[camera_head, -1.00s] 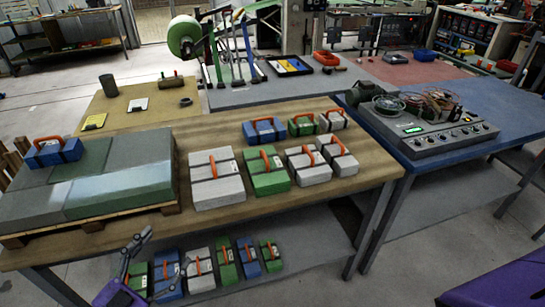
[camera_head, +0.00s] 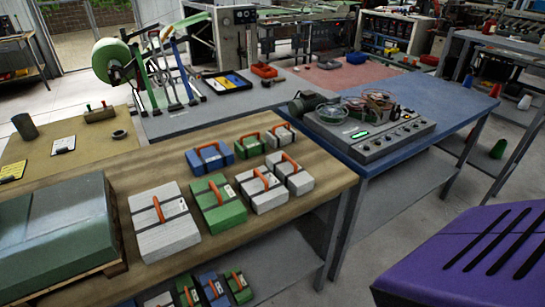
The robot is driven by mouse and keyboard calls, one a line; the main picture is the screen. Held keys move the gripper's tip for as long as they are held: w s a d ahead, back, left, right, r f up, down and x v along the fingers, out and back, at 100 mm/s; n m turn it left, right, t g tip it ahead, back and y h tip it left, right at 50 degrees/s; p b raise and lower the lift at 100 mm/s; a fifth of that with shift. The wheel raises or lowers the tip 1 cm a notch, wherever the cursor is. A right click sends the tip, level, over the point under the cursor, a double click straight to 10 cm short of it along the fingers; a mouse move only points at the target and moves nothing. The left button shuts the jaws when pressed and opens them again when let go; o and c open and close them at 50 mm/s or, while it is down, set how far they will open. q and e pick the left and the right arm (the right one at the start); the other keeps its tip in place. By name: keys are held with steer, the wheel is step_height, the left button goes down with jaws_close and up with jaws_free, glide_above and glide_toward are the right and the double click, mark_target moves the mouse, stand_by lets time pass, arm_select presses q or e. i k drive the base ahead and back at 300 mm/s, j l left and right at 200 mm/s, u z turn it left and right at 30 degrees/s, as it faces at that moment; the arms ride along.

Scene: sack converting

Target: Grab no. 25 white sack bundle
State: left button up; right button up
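White sack bundles with orange handles and dark straps sit on the wooden table (camera_head: 330,187). A large white bundle (camera_head: 180,234) is at the front left of the group. Two medium white bundles, one (camera_head: 268,200) left of the other (camera_head: 301,184), are on the right. A small white bundle (camera_head: 271,143) is at the back. They carry small labels, but the numbers are too small to read, so I cannot tell which is no. 25. Neither of my grippers is in view.
Green (camera_head: 228,214) and blue (camera_head: 222,158) bundles stand among the white ones. More bundles are on the lower shelf, partly cut off. A pallet stack (camera_head: 60,235) fills the table's left. A control box (camera_head: 368,140) stands on the blue table (camera_head: 440,112) at right.

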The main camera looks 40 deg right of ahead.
mark_target(295, 177)
steer(key=i+z, duration=0.45)
steer(key=i+j+z, duration=0.15)
steer(key=i+z, duration=0.3)
steer(key=k+z, duration=0.1)
steer(key=z, duration=0.65)
